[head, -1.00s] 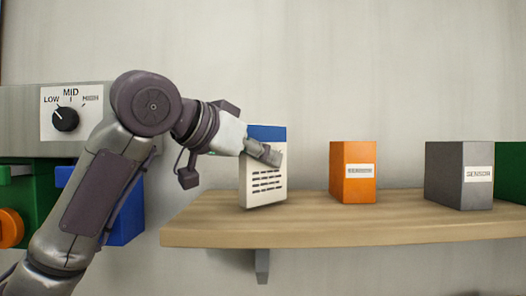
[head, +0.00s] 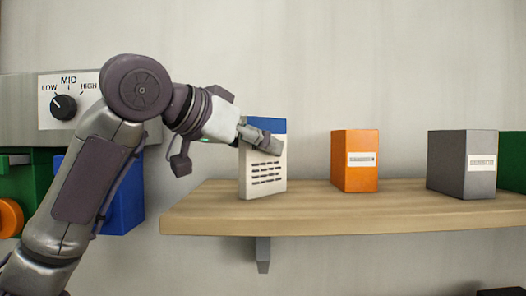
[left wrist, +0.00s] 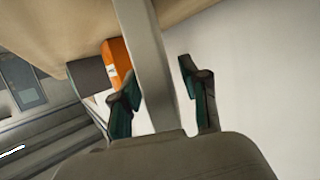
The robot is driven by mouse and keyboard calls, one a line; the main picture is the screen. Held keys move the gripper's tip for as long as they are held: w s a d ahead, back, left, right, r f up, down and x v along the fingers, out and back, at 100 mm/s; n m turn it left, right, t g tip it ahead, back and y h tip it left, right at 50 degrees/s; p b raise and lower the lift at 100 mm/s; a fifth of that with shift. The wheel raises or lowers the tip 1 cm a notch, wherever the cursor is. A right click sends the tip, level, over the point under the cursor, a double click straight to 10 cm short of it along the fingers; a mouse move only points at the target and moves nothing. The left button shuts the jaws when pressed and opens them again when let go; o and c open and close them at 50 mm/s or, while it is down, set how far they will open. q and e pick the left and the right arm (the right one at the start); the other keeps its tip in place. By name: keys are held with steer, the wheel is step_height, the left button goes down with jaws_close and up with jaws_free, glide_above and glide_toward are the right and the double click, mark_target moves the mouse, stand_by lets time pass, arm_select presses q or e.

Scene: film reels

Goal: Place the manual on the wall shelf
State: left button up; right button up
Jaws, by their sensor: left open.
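The manual (head: 263,178), white with a blue top band and dark printed lines, stands upright on the left part of the wooden wall shelf (head: 340,220). My left gripper (head: 261,140) is at the manual's upper part, with one finger in front of its face. In the left wrist view the two fingers (left wrist: 164,90) are spread apart, with a grey slab between them; I cannot tell for certain whether that is the manual edge-on. My right gripper is not in view.
An orange box (head: 355,165) and a grey labelled box (head: 462,168) stand on the shelf right of the manual, with a green one at the right edge. A panel with a LOW-MID-HIGH knob (head: 63,106) and blue and green bins (head: 128,200) are at left.

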arm_select(q)
steer(key=b+v, duration=0.4)
steer(key=v, duration=0.7)
steer(key=shift+f, duration=0.1)
